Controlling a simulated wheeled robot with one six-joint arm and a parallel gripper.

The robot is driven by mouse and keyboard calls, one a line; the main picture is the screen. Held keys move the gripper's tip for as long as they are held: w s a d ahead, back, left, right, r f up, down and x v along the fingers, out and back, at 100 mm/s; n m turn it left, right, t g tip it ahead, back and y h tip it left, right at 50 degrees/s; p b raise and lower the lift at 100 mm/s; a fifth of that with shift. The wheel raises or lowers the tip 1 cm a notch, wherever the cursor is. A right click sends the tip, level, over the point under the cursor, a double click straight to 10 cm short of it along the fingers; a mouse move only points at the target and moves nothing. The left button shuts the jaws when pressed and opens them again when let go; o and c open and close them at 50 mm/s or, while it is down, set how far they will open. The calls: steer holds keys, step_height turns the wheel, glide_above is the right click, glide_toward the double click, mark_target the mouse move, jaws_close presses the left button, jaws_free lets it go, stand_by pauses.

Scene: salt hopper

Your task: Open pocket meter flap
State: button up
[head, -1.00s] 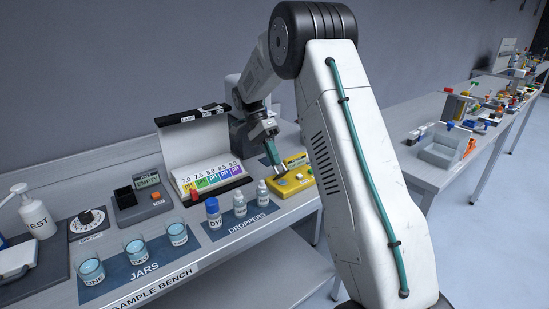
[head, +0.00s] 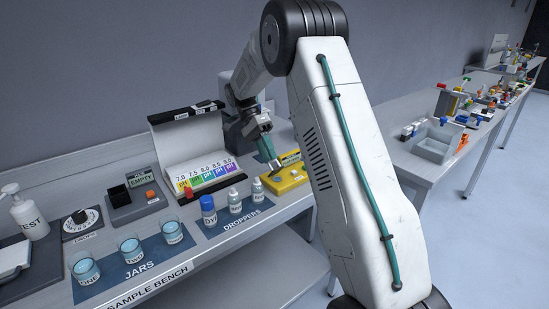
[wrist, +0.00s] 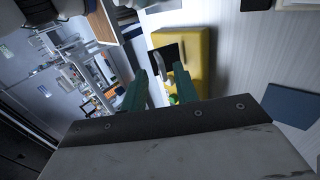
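The pocket meter is a yellow block (head: 288,181) on the right part of the bench, partly hidden behind my arm. In the wrist view, the meter (wrist: 202,58) shows a dark patch and a pale grey piece (wrist: 181,73) lying across it. This piece may be the flap; how far it stands open is not clear. My gripper (head: 270,158) is just above the meter, pointing down at it. In the wrist view, the two green fingers of my gripper (wrist: 158,78) stand apart, with the right finger near the grey piece. I see nothing held between them.
A pH colour chart (head: 200,172) stands left of the meter. Several dropper bottles (head: 234,200) stand in front of it, close by. Jars (head: 131,250) stand further left. A second bench with a grey tray (head: 436,147) is at the right, beyond my arm.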

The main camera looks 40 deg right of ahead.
steer(key=s+a+r, duration=0.2)
steer(key=s, duration=0.5)
steer(key=s+a+r, duration=0.2)
steer(key=s, duration=0.6)
steer(key=shift+s+r, duration=0.25)
